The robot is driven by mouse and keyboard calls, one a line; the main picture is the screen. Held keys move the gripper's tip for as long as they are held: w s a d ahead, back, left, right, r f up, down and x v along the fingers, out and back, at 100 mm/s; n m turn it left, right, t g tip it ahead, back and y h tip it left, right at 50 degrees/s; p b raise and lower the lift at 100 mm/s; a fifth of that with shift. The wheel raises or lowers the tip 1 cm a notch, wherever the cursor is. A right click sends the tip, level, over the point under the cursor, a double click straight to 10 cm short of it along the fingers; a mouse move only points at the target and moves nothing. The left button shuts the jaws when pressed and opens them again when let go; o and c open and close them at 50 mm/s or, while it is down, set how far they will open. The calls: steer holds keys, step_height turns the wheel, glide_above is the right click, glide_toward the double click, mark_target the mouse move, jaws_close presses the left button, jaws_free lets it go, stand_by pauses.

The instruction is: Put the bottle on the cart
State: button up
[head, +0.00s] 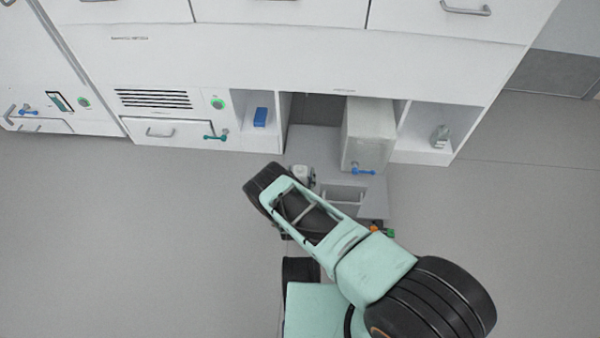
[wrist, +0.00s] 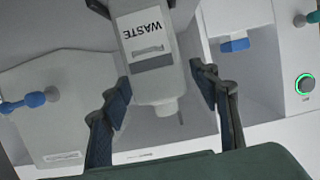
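A white bottle with a WASTE label (wrist: 152,55) appears upside down in the wrist view, with its cap end toward my palm. My gripper (wrist: 164,98) is open, with one finger on each side of the bottle. A gap shows between the bottle and the right finger; I cannot tell whether the left finger touches it. In the head view, a small white shape that looks like the bottle (head: 302,174) is just beyond my arm, on or beside a grey surface. My arm hides most of the gripper there. I cannot identify the cart with certainty.
A pale box with a blue handle (head: 366,135) stands on a grey platform (head: 374,200) in the cabinet recess. A blue item (head: 261,117) is in the left cubby, and a small clear bottle (head: 440,136) in the right one. Floor at left is clear (head: 120,240).

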steer(key=shift+r, duration=0.2)
steer(key=p+v, duration=0.3)
steer(key=v, duration=0.3)
steer(key=shift+s+r, duration=0.2)
steer(key=shift+s, duration=0.55)
